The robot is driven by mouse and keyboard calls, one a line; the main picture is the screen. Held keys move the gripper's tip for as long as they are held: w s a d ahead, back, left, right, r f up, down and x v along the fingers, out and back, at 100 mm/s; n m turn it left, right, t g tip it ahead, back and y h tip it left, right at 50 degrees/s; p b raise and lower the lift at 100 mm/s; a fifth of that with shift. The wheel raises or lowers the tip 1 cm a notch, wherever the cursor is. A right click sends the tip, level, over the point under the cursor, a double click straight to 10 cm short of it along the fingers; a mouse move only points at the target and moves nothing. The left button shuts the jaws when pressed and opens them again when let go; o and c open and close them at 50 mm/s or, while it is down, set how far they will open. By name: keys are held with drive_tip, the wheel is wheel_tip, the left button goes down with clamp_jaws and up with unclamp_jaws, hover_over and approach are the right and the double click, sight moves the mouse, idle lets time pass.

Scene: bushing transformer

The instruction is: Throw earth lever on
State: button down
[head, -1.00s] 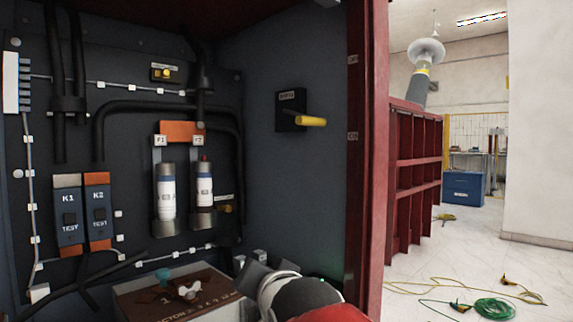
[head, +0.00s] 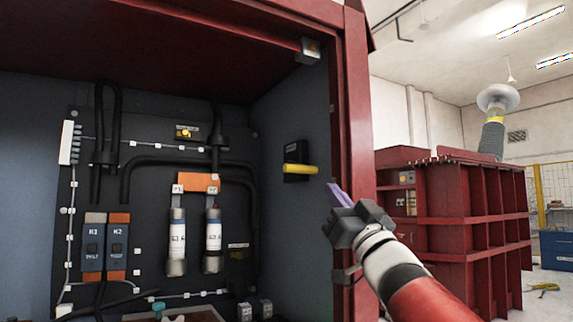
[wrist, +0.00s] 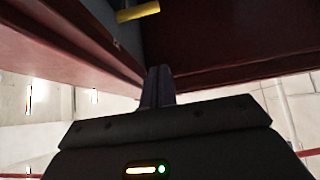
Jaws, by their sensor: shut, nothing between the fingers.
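The lever has a yellow handle (head: 300,169) on a black box (head: 291,155) with a small label, too small to read now. It is on the right inner wall of the red cabinet, and the handle points right, roughly level. The handle also shows at the top of the wrist view (wrist: 138,11). My gripper (head: 336,190) is at the cabinet's right front edge, right of and slightly below the handle, apart from it. Its fingers are together and empty in the wrist view (wrist: 158,72).
The red door frame (head: 352,120) stands close beside my gripper. Inside the cabinet are fuses (head: 177,242), K-marked modules (head: 93,245) and black cables on the back panel. A red transformer tank (head: 450,220) stands outside to the right.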

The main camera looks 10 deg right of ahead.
wheel_tip(320, 180, up, 12)
drive_tip(key=p, duration=0.6)
hover_over(291, 171)
drive_tip(key=s+d, duration=0.1)
drive_tip(key=s, duration=0.3)
drive_tip(key=f, duration=0.1)
drive_tip(key=w+f, duration=0.1)
drive_tip(key=f, duration=0.1)
drive_tip(key=w+f+b, duration=0.1)
drive_tip(key=shift+a+f, duration=0.1)
drive_tip(key=shift+f, duration=0.05)
drive_tip(key=f+b, duration=0.1)
drive_tip(key=b, duration=0.1)
drive_tip(key=f+t+b, duration=0.1)
drive_tip(key=f+b, duration=0.1)
drive_tip(key=shift+w+a+b, duration=0.15)
drive_tip(key=shift+w+b, duration=0.25)
drive_tip(key=shift+w+f+b, duration=0.35)
drive_tip(key=shift+f+b, duration=0.05)
drive_tip(key=shift+f, duration=0.25)
